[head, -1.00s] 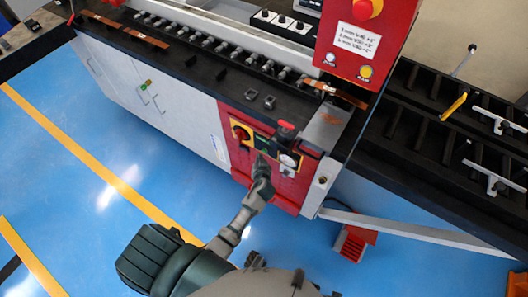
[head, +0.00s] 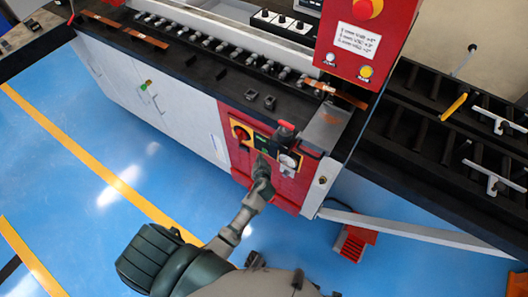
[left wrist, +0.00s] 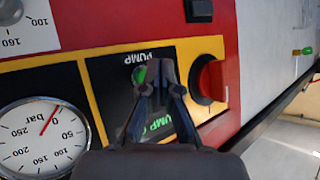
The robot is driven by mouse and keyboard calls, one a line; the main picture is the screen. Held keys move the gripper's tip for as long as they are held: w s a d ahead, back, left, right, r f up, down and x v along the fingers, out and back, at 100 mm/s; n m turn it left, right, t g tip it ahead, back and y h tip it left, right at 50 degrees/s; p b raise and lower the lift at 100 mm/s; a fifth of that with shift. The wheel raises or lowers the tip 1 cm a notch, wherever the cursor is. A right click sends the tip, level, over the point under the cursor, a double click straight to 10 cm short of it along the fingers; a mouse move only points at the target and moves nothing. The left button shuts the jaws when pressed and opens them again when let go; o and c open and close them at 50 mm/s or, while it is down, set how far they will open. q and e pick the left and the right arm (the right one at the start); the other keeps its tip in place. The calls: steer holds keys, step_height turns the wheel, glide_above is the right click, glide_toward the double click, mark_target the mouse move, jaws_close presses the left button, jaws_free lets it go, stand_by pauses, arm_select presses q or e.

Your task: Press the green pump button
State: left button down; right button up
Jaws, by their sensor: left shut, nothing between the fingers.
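The green pump button (left wrist: 139,75) shows in the left wrist view on a black plate lettered "PUMP", partly covered by my fingers. My left gripper (left wrist: 153,68) is shut and empty, its fingertips overlapping the right edge of the button; I cannot tell whether they touch it. In the head view my left gripper (head: 262,160) is in front of the red control panel (head: 290,190), and it hides much of the button area. A second green patch (left wrist: 160,125) with lettering shows below, between the fingers. My right gripper is not in view.
A red rotary knob (left wrist: 211,80) on a yellow plate sits right beside the fingers. A pressure gauge (left wrist: 42,138) is at lower left in the wrist view. A red button (head: 287,126) sits above the panel. Blue floor (head: 110,160) lies open at left.

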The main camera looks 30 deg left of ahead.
arm_select(q)
steer(key=shift+w, duration=0.1)
steer(key=shift+w, duration=0.25)
steer(key=shift+w+r, duration=0.1)
steer(key=shift+w, duration=0.35)
stand_by(0.6)
steer(key=shift+s, duration=0.9)
steer(key=s+p, duration=0.1)
steer(key=s, duration=0.4)
steer(key=shift+a+p, duration=0.2)
steer(key=shift+p, duration=0.15)
